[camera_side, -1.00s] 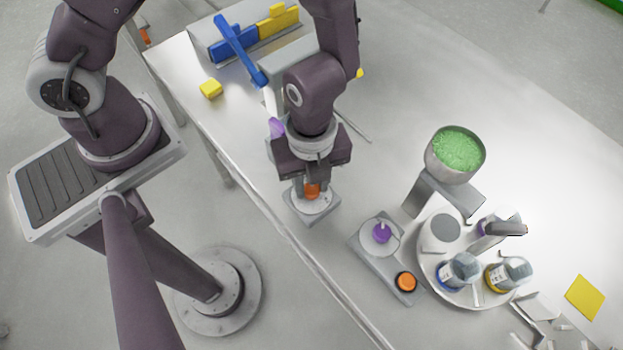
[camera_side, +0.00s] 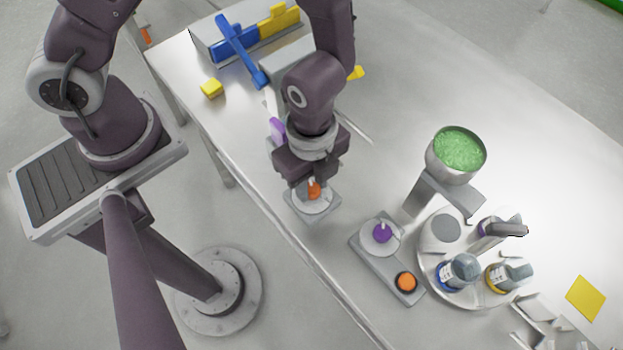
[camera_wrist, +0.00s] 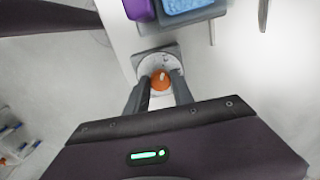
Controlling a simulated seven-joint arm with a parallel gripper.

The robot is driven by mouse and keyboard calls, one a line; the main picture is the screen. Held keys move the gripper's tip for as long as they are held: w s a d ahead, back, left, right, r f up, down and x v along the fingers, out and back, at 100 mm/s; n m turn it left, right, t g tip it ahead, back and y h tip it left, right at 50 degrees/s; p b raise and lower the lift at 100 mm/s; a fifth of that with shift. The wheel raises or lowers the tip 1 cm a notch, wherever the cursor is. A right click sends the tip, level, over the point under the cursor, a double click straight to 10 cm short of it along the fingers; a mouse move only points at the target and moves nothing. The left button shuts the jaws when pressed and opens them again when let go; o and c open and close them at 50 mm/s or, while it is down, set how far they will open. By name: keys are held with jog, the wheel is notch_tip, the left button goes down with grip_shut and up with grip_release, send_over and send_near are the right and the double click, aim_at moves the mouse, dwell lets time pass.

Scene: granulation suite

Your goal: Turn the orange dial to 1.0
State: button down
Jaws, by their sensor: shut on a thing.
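The orange dial (camera_side: 314,189) sits on a round pale plate on a small grey base (camera_side: 300,212) near the table's front edge. It also shows in the wrist view (camera_wrist: 160,80), with a pale pointer mark on top. My gripper (camera_side: 311,186) points down over it, and its two fingers are shut on the dial, one on each side, also in the wrist view (camera_wrist: 159,90). The scale marks on the plate are too small to read, so the setting cannot be told. Part of the dial is hidden by the fingers.
A unit with a purple knob (camera_side: 382,233) and an orange button (camera_side: 406,282) stands to the right. Beyond it are a bowl of green granules (camera_side: 458,150) and a round carousel with bottles (camera_side: 459,271). A yellow block (camera_side: 211,88) lies at the upper left. The table's centre is clear.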

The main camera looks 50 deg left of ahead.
aim_at(312, 187)
jog(key=shift+d, duration=0.1)
jog(key=c, duration=1.1)
grip_release()
notch_tip(312, 187, up, 7)
jog(key=shift+r, duration=0.1)
